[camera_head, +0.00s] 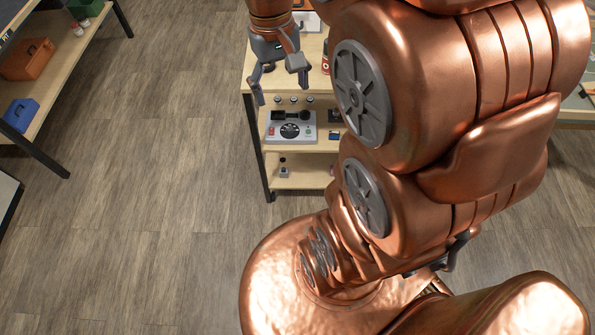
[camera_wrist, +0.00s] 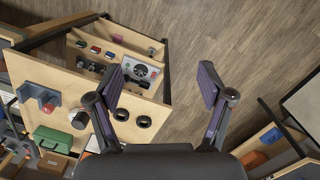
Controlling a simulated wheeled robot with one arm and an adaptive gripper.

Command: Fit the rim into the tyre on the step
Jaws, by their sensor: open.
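My gripper (camera_head: 280,86) is open and empty, high above the left part of a stepped wooden stand. Its two spread fingers also show in the wrist view (camera_wrist: 162,90), with floor and the stand's edge beyond them. Two black ring-shaped pieces (camera_wrist: 144,121), which look like tyres or wheels, lie near the stand's edge beside the left finger in the wrist view. Several small round pale-and-dark pieces (camera_head: 293,99) stand in a row on a step in the head view. I cannot tell which piece is the rim and which is the tyre on the step.
A grey control box (camera_head: 291,127) sits on the middle step, and a small pale block (camera_head: 284,173) on the low step. A red can (camera_head: 325,60) stands on top. A shelf with an orange case (camera_head: 28,60) and a blue case (camera_head: 21,114) is far left. The floor between is clear.

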